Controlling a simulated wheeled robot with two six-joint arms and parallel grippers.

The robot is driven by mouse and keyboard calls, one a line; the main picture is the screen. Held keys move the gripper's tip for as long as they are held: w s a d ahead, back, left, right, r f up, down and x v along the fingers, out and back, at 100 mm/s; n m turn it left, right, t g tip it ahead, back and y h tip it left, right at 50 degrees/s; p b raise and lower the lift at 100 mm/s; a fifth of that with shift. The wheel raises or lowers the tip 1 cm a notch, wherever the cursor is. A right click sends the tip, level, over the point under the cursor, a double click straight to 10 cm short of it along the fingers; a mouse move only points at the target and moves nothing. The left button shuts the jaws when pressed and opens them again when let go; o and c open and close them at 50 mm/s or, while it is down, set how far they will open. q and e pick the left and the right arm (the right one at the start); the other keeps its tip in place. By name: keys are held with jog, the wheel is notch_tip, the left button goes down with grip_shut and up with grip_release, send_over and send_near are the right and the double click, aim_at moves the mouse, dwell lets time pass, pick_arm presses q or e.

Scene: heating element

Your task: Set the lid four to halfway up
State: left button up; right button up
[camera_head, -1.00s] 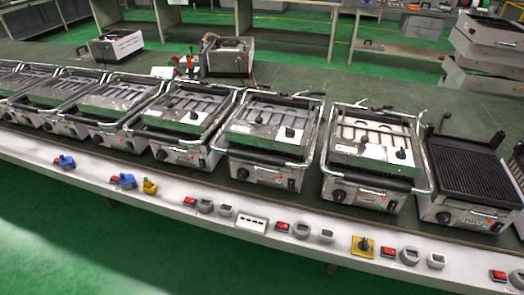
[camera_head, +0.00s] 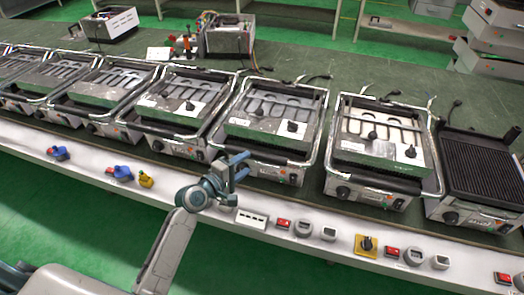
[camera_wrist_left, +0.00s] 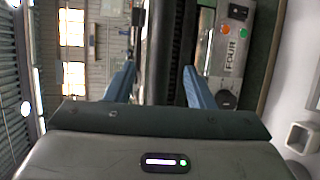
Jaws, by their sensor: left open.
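The grill labelled FOUR shows at the right of the left wrist view, where its front panel (camera_wrist_left: 228,60) carries buttons and a knob. In the head view it appears to be the grill in the middle; its lid (camera_head: 268,118) lies flat, lowered, with a metal bar frame around it. My left gripper (camera_head: 240,167) is open at the front left corner of that grill. In the left wrist view, a dark bar (camera_wrist_left: 158,50) runs upright between the two blue fingers, apart from both. Whether the fingers reach around it is unclear. My right gripper is out of view.
A similar grill (camera_head: 380,140) stands to the right, and several more (camera_head: 178,100) stand to the left, lids down. The far right grill (camera_head: 480,165) shows a bare ridged plate. A white ledge with red switches (camera_head: 283,224) and a yellow-plated knob (camera_head: 367,245) runs along the front.

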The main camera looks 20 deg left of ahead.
pick_arm(q)
jog(key=p+x, duration=0.1)
jog(key=x, duration=0.8)
jog(key=shift+f, duration=0.15)
